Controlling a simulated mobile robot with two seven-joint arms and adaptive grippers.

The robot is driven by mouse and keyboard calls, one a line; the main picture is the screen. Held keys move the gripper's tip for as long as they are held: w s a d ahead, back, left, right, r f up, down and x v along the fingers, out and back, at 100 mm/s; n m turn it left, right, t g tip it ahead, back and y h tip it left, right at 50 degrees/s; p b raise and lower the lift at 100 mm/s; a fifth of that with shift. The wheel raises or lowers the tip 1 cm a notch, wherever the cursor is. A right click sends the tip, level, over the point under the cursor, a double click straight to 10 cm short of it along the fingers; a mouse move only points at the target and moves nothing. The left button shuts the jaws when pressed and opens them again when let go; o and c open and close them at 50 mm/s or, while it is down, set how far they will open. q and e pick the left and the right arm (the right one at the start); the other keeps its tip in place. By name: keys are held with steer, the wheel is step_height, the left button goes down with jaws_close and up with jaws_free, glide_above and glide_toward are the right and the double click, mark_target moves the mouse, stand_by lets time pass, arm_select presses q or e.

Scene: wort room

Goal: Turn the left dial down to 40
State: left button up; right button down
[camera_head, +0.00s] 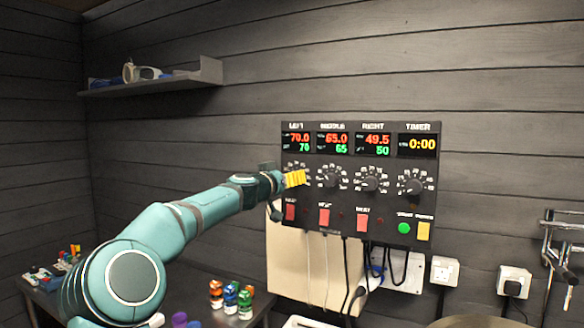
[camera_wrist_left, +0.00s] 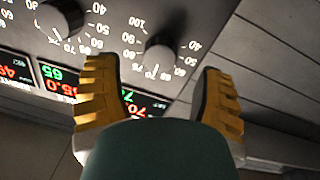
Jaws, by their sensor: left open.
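The control panel (camera_head: 345,222) is on the wall; its left display (camera_head: 298,142) reads 70.0 in red and 70 in green. My left gripper (camera_head: 295,179) is in front of the left dial, which it hides in the head view; only part of the scale shows. In the left wrist view the picture is turned over. The left dial (camera_wrist_left: 159,56), a dark round knob, appears between the two open yellow fingers (camera_wrist_left: 158,75), with its white mark near 75. No contact is visible. My right gripper is not in view.
The middle dial (camera_head: 332,176) is close beside the left gripper, with the right dial (camera_head: 370,179) and timer dial (camera_head: 411,185) farther right. Red switches (camera_head: 324,217) sit below. Cables hang under the panel. A shelf (camera_head: 155,84) is at upper left.

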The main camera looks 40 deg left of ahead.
arm_select(q)
steer(key=shift+p+x, duration=1)
steer(key=shift+x, duration=0.6)
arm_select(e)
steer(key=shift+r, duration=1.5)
arm_select(q)
jaws_close()
